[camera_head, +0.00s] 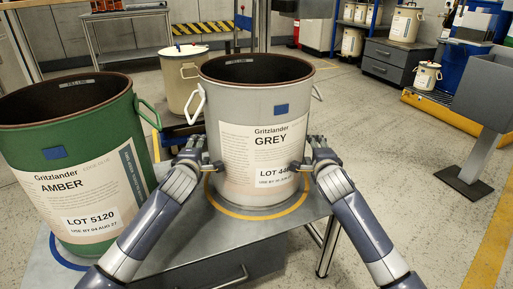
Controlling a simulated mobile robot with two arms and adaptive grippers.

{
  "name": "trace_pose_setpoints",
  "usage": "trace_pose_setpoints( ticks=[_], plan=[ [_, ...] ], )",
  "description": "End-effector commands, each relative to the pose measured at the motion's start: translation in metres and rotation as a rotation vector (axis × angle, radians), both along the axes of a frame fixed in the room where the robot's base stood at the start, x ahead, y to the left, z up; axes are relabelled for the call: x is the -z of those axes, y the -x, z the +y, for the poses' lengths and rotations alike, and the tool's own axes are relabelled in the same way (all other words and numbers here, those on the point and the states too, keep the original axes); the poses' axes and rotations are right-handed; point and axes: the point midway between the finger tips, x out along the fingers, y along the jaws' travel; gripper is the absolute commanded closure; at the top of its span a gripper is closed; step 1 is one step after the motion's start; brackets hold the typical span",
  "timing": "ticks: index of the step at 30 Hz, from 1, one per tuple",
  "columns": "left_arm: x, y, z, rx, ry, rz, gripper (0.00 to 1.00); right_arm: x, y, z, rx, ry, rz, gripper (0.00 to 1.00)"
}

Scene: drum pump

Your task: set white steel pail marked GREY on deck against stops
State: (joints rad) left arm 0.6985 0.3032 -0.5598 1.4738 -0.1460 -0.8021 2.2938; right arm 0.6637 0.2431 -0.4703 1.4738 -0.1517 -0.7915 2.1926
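The white steel pail marked GREY (261,105) is upright and open-topped, with LOT text partly covered by my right gripper. Its base is inside a yellow ring (289,212) on a grey table (190,244); I cannot tell whether it rests there or is slightly raised. My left gripper (214,166) is at the pail's left side and my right gripper (298,167) at its right side, both low on the wall and apparently touching it. Finger opening is unclear on both. I cannot pick out the deck or its stops.
A green pail marked AMBER (107,190) stands close on the left, over a blue ring (62,256). A cream lidded pail (180,72) is behind. A grey box on a post (490,92) stands at right. Open floor (400,170) lies right of the table.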

Motion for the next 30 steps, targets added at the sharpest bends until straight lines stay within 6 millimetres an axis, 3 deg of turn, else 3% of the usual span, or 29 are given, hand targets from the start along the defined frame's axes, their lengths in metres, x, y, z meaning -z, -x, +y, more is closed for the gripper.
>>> trace_pose_setpoints(
  ticks=[30],
  plan=[
    [-0.001,0.001,-0.029,0.017,0.005,-0.004,0.50,-0.001,0.001,0.028,-0.015,-0.006,-0.004,0.50]
  ],
)
